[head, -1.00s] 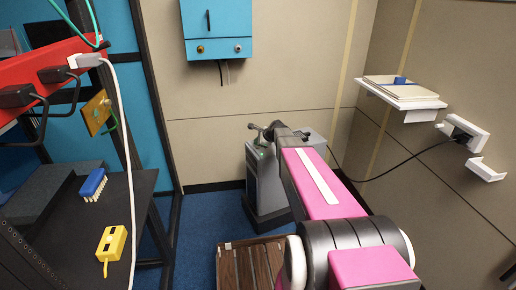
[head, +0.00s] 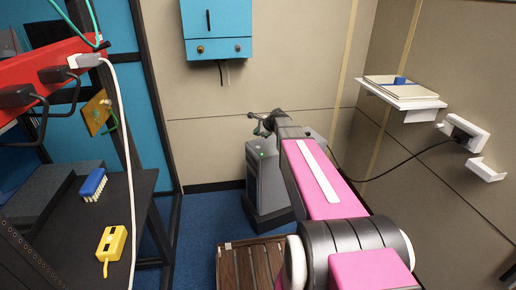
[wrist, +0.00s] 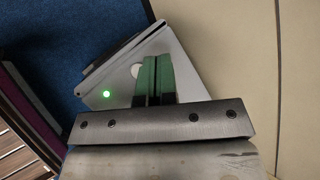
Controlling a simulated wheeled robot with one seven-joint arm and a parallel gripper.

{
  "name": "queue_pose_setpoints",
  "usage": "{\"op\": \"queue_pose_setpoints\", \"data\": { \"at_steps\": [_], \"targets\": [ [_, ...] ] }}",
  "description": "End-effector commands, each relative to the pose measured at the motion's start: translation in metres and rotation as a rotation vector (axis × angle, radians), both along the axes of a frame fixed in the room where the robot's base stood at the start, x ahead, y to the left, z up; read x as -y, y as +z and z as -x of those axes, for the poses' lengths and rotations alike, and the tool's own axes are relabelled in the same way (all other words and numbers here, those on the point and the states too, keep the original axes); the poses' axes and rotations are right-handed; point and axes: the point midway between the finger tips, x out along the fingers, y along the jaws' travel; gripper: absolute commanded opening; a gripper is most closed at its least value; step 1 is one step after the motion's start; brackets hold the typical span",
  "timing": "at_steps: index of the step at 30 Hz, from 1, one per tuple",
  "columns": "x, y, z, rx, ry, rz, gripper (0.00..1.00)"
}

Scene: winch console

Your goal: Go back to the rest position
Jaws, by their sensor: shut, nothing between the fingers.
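My gripper (wrist: 155,78) shows in the wrist view with its two green fingers side by side, shut and empty. It points down over the top of the grey winch console (wrist: 180,65), which has a lit green lamp (wrist: 106,93). In the head view my arm reaches away from me, and my gripper (head: 262,124) is at its far end, just above the console (head: 266,182). My arm hides part of the console's top and right side. I cannot tell from these views how large the gap between fingers and console is.
A dark shelf (head: 75,235) on the left holds a blue brush (head: 93,185) and a yellow device (head: 111,243). A wooden slatted crate (head: 235,265) stands on the blue floor. A blue cabinet (head: 217,30) and a white wall shelf (head: 403,100) hang on the walls. A black cable (head: 400,165) runs behind my arm.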

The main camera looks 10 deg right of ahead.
Motion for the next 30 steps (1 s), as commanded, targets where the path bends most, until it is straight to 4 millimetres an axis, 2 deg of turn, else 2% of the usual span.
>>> {"op": "queue_pose_setpoints", "data": {
  "at_steps": [8,11,13,17,24,27,30],
  "targets": [
    [0.0,0.0,0.001,0.0,0.003,0.003,0.0],
    [-0.003,-0.004,0.013,0.002,0.042,0.039,0.0],
    [-0.007,-0.012,0.032,0.007,0.11,0.103,0.0],
    [-0.015,-0.036,0.09,0.018,0.337,0.297,0.0],
    [-0.015,-0.076,0.219,0.014,0.938,0.678,0.0],
    [-0.01,-0.084,0.263,0.002,1.176,0.783,0.0],
    [-0.004,-0.089,0.295,-0.011,1.36,0.848,0.0]
  ]
}}
